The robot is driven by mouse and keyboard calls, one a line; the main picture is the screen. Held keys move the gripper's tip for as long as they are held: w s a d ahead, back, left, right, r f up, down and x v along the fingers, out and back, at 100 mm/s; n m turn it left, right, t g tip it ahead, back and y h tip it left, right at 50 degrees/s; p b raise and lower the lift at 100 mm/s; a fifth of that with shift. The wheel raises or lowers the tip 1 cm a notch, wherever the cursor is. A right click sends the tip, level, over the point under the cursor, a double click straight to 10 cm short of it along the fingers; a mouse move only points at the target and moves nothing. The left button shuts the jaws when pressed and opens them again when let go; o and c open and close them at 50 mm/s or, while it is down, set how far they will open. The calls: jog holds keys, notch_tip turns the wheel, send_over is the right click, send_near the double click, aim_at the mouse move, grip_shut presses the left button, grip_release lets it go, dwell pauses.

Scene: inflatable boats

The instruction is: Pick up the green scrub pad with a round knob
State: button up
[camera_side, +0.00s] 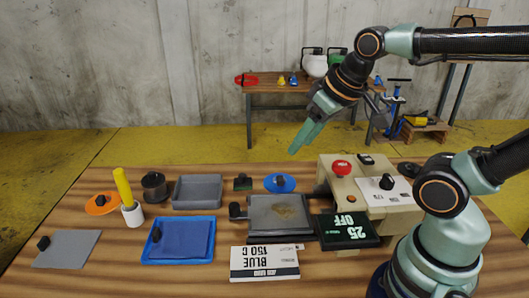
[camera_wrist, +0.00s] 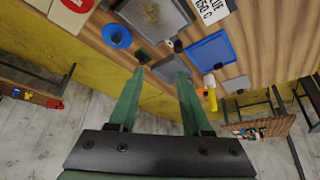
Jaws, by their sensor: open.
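The green scrub pad (camera_side: 237,187) is a small dark green square with a black knob on top. It lies on the wooden table between a grey tray and a blue disc. In the wrist view the pad (camera_wrist: 139,60) shows near the tip of the left finger. My gripper (camera_side: 296,148) is open and empty, with green fingers pointing down and left. It hangs in the air well above the table, above and to the right of the pad. The wrist view shows the two fingers of my gripper (camera_wrist: 160,72) spread apart with nothing between them.
The grey tray (camera_side: 199,206) is left of the pad, the blue disc (camera_side: 288,185) right. A beige machine (camera_side: 341,190) with a red button stands right. Bare wood (camera_side: 115,224) shows left.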

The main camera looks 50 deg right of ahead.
dwell(0.3)
jog(key=o, duration=0.8)
jog(key=shift+w, duration=0.1)
